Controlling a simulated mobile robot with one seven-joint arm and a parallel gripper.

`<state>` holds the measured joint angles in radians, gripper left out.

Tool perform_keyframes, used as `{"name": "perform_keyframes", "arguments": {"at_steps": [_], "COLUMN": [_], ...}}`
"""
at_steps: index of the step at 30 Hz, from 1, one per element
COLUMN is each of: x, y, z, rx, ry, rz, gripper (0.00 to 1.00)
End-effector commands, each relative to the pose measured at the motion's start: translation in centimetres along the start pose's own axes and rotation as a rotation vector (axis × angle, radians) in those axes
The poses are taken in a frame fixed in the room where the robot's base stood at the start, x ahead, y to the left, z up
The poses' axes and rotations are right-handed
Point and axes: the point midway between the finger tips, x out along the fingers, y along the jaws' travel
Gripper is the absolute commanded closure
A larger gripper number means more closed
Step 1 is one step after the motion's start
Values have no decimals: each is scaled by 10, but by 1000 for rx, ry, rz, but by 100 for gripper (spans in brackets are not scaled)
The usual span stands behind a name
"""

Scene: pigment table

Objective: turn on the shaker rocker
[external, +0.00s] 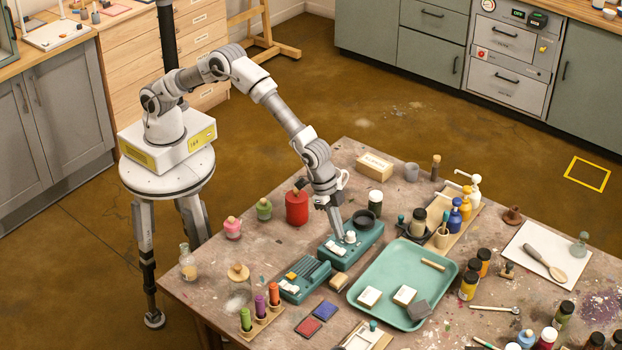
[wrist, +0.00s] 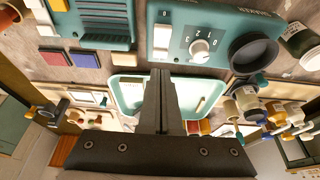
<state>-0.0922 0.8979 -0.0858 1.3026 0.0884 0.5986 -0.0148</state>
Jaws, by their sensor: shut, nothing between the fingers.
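The shaker (external: 350,257) is a teal box on the table under my gripper. It has a black round cup holder (external: 363,218), a white numbered dial (external: 350,236) and a white rocker (external: 335,248). In the wrist view the shaker body (wrist: 180,18) shows its label, the dial (wrist: 200,49) and the rocker (wrist: 162,38) marked 0 at one end. My gripper (external: 340,237) points down, shut and empty, close over the panel between the rocker and dial. In the wrist view its fingertips (wrist: 160,74) lie just below the rocker; contact cannot be told.
A second teal device (external: 305,279) with a yellow button and its own white rocker sits beside the shaker. A teal tray (external: 372,320) with blocks lies on the other side. A red jar (external: 297,208) and several bottles stand around.

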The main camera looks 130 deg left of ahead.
Motion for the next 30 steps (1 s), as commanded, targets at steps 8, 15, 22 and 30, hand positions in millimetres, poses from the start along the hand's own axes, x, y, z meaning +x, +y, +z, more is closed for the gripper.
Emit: {"name": "perform_keyframes", "arguments": {"at_steps": [8, 15, 22, 30], "x": [-64, -90, -94, -102], "y": [0, 0, 0, 1], "z": [-19, -26, -26, -26], "rx": [1, 1, 1, 2], "ry": [4, 1, -1, 4], "rz": [-1, 0, 0, -1], "gripper": [100, 100, 100, 100]}}
